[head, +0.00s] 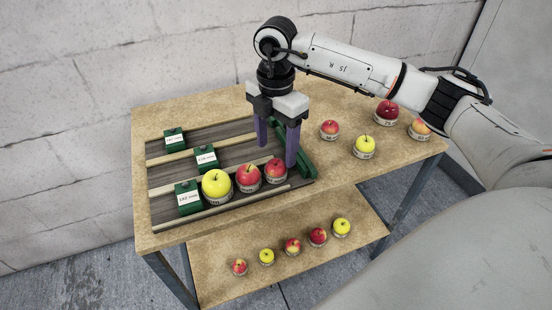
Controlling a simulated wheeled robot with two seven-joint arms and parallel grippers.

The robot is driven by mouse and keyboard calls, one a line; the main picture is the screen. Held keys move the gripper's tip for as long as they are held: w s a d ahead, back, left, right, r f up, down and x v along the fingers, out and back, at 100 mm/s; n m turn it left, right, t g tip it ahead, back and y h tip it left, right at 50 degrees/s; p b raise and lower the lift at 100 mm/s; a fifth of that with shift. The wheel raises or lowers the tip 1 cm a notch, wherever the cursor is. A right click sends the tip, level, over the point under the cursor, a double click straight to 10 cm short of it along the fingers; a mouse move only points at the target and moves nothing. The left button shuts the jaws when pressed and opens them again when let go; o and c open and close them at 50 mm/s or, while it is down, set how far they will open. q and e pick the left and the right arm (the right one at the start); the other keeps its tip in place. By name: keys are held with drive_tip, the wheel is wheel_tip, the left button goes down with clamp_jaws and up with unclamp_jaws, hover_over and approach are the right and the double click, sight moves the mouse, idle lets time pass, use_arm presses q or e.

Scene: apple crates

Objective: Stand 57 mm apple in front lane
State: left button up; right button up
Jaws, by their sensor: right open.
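A lane rack (223,140) with three lanes lies on the table. In the front lane a yellow-green apple (215,184), a red apple (248,176) and a smaller red apple (275,169) stand in a row, each in a labelled ring. The ring labels are too small to read surely, so I cannot tell which is the 57 mm apple. My right gripper (277,152) points down at the right end of the rack, its purple fingers apart. One finger is beside the smaller red apple; whether it touches cannot be told. My left gripper is not in view.
Green label blocks (187,197) stand at the left of the lanes; the other two lanes hold no apples. Several apples, including a red one (330,128) and a yellow one (364,147), stand at the table's right. More stand on the lower shelf (215,255).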

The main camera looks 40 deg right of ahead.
sight(276, 163)
wheel_tip(276, 163, up, 7)
drive_tip(key=shift+f, duration=0.15)
idle(1.0)
